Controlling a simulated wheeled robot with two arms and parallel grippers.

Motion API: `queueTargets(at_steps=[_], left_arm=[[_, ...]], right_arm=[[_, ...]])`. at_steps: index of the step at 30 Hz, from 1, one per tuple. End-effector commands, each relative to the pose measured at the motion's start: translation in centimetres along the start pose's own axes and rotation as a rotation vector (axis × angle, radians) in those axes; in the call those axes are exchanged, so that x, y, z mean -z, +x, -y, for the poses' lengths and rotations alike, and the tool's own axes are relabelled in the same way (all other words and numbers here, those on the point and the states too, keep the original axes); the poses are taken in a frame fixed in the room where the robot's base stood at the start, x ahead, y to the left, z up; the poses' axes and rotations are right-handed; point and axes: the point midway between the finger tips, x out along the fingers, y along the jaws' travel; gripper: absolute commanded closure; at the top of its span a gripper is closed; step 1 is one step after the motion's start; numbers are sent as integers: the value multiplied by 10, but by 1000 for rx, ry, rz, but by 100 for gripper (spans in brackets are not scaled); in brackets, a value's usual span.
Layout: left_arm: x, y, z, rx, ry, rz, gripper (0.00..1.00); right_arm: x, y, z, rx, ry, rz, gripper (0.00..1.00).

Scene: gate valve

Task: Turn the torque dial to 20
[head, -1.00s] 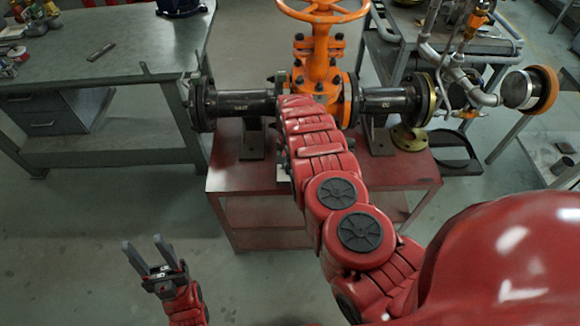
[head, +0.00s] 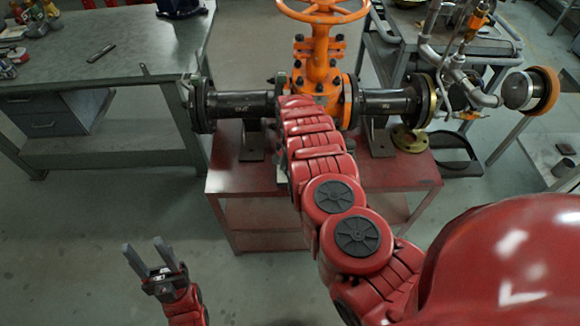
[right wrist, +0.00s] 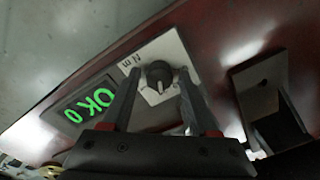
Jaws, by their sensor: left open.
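The torque dial (right wrist: 157,76) is a small black knob on a pale plate with "N m" lettering, seen in the right wrist view. A dark display (right wrist: 88,105) beside it shows green "OK" and "0". My right gripper (right wrist: 159,72) is open, with one finger on each side of the knob and visible gaps between them. I cannot tell how deep the fingertips reach. In the head view my right arm hides the dial and the right gripper. My left gripper (head: 154,250) is open and empty above the floor at the lower left.
An orange gate valve (head: 322,70) with black flanged pipes stands on a red stand (head: 225,178). A grey workbench (head: 110,60) with tools is at the left. Another table with pipework (head: 450,75) is at the right. The floor around my left gripper is clear.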

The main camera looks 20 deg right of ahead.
Motion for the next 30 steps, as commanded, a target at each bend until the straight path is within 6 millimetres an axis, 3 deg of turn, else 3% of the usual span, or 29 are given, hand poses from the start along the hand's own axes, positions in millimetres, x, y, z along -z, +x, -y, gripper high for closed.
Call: queueTargets(at_steps=[10, 16, 30], left_arm=[[0, 0, 0, 0, 0, 0, 50], [0, 0, 0, 0, 0, 0, 50], [-1, -3, 0, 0, 0, 0, 50]], right_arm=[[0, 0, 0, -1, 0, 1, 31], [0, -14, -1, -4, 1, 2, 31], [0, -103, 2, 6, 0, 1, 31]])
